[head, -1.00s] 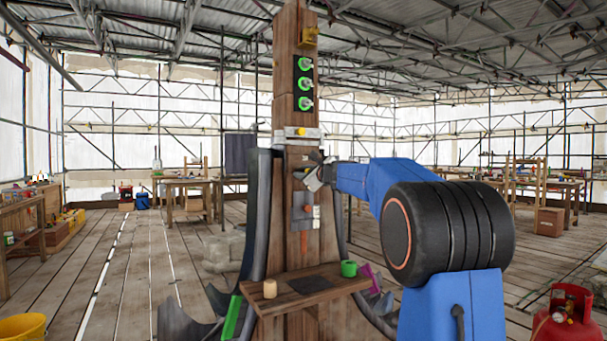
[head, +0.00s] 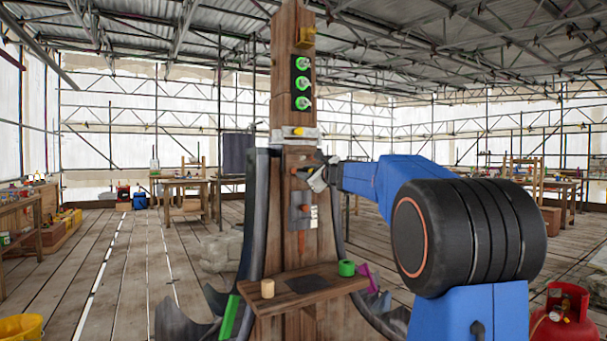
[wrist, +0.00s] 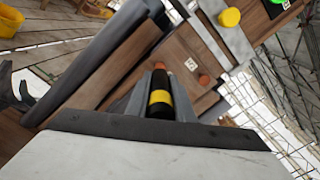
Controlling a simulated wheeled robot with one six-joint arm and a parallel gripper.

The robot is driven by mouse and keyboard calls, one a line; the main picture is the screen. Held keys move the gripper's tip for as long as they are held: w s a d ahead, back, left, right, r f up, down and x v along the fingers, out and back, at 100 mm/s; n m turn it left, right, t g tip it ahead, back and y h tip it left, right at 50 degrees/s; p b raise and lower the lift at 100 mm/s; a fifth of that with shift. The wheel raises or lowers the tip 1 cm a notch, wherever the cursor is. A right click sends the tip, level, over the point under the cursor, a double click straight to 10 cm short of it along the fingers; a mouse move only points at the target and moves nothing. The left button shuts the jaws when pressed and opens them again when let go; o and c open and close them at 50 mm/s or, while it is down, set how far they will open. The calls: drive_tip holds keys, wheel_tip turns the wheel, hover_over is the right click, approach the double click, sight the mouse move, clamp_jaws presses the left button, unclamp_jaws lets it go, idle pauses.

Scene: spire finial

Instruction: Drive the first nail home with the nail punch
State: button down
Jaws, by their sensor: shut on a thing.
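My gripper (head: 318,178) is shut on the nail punch, close in front of the upright wooden post (head: 285,215). In the wrist view the punch (wrist: 160,98) is a black rod with a yellow band, between the fingers (wrist: 150,105), pointing toward the post. A small orange-red round spot (wrist: 204,79) shows on the wood right of the punch, and a pale piece (wrist: 190,64) sits just above it. I cannot tell whether either is the first nail. The punch tip's contact with anything is not clear.
A grey band (head: 297,139) with a yellow knob crosses the post above my gripper. A dark tool holder (head: 300,216) hangs below it. A small shelf (head: 335,287) carries a beige cylinder (head: 267,288) and a green ring-like item (head: 347,268). A red gas bottle (head: 566,315) stands at right.

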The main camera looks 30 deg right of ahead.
drive_tip(key=shift+s+r, duration=0.1)
drive_tip(key=shift+s, duration=1.35)
idle(1.0)
